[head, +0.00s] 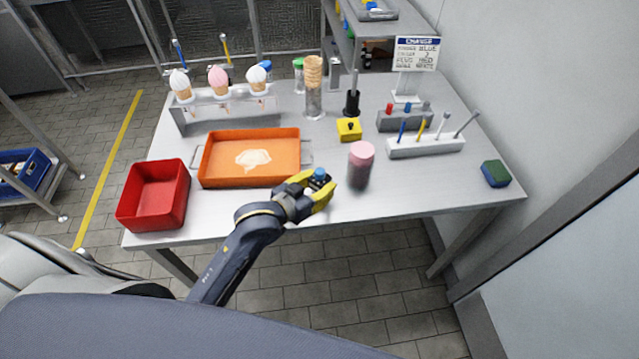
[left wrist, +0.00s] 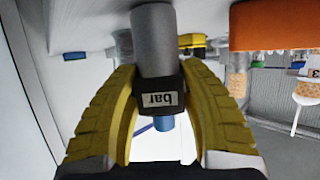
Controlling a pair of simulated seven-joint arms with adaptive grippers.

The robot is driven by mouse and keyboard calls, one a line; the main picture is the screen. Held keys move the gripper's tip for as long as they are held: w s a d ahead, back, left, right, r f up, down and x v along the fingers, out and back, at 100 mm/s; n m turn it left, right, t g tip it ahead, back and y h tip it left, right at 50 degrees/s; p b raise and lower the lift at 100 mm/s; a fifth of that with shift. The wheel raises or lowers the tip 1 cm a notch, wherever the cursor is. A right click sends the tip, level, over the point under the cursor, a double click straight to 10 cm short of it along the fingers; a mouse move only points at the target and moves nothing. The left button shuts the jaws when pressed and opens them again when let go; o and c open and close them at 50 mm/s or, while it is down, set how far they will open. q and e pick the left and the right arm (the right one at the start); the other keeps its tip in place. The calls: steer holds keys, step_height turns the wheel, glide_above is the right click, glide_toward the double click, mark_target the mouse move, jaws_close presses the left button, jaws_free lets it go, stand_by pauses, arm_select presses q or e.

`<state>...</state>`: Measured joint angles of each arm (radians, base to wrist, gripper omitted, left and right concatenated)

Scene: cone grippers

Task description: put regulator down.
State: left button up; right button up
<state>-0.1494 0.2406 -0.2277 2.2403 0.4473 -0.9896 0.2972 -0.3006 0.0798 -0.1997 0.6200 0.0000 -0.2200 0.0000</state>
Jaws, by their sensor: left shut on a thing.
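My left gripper (head: 318,189) has yellow fingers and is near the front edge of the table, just left of the pink-lidded jar. It is shut on the regulator (head: 319,176), which shows a blue top and a dark body in the head view. In the left wrist view the regulator (left wrist: 154,45) is a grey cylinder with a black band marked "bar" and a blue knob, between the yellow fingers (left wrist: 160,85). Whether the regulator touches the table cannot be told. My right gripper is not in view.
The pink-lidded jar (head: 360,165) stands close by on the right. An orange tray (head: 252,176) and a red bin (head: 153,196) lie to the left. A yellow box (head: 349,129) and a white pen rack (head: 425,147) stand behind. The front right of the table (head: 430,185) is clear.

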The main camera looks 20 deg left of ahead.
arm_select(q)
steer(key=shift+f, duration=0.15)
steer(key=o, duration=1.3)
